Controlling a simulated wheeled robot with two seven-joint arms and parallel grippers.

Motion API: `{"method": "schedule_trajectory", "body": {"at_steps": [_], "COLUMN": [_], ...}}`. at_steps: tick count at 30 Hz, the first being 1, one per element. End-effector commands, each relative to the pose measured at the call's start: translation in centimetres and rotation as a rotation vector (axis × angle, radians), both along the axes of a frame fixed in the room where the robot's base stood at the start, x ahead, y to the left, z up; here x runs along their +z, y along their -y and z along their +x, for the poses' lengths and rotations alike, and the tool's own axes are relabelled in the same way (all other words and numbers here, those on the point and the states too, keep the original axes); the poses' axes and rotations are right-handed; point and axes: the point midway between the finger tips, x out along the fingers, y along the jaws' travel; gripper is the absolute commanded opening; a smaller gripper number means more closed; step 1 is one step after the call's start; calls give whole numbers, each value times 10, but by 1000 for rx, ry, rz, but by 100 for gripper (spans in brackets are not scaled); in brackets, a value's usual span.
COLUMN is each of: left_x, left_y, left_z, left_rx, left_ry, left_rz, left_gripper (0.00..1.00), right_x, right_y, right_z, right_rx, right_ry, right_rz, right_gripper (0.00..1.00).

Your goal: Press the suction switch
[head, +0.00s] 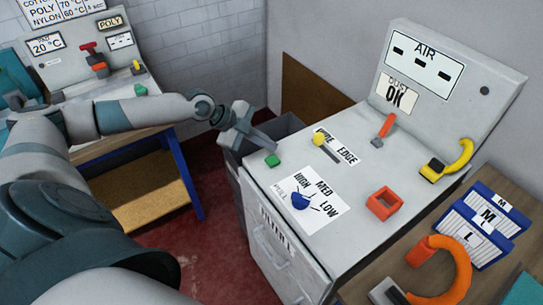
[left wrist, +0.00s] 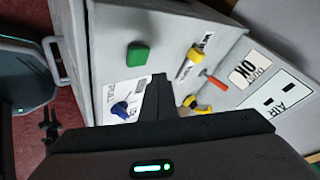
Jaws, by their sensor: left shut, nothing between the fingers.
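No control on the grey machine (head: 330,235) carries a readable suction label. A green push button (head: 272,160) sits at the left edge of its top; it also shows in the left wrist view (left wrist: 138,57). A blue knob (head: 300,201) sits on a HIGH, MED, LOW label, and a yellow-tipped lever (head: 319,139) by a partly hidden EDGE label. My left gripper (head: 268,143) is shut and empty, just behind the green button and apparently apart from it. In the left wrist view its dark fingers (left wrist: 157,92) point toward the panel. My right gripper is out of view.
A red lever (head: 385,127), an orange square guard (head: 383,204) and a yellow hook handle (head: 455,162) stand further right on the machine. An upright AIR panel (head: 455,75) rises behind. A left-hand bench (head: 110,115) holds more controls. Red floor lies between.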

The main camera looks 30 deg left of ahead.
Motion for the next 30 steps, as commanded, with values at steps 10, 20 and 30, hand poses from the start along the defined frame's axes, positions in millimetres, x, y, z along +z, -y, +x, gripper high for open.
{"method": "schedule_trajectory", "body": {"at_steps": [10, 20, 30], "left_x": [31, 36, 19], "left_y": [0, 0, -3], "left_z": [0, 0, 10], "left_rx": [0, 0, 44], "left_ry": [0, 0, -5], "left_rz": [0, 0, -9], "left_gripper": [0, 0, 0], "right_x": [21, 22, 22], "right_y": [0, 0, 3], "right_z": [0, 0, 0], "right_rx": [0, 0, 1], "right_ry": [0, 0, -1], "right_rz": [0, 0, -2], "right_gripper": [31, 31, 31]}}
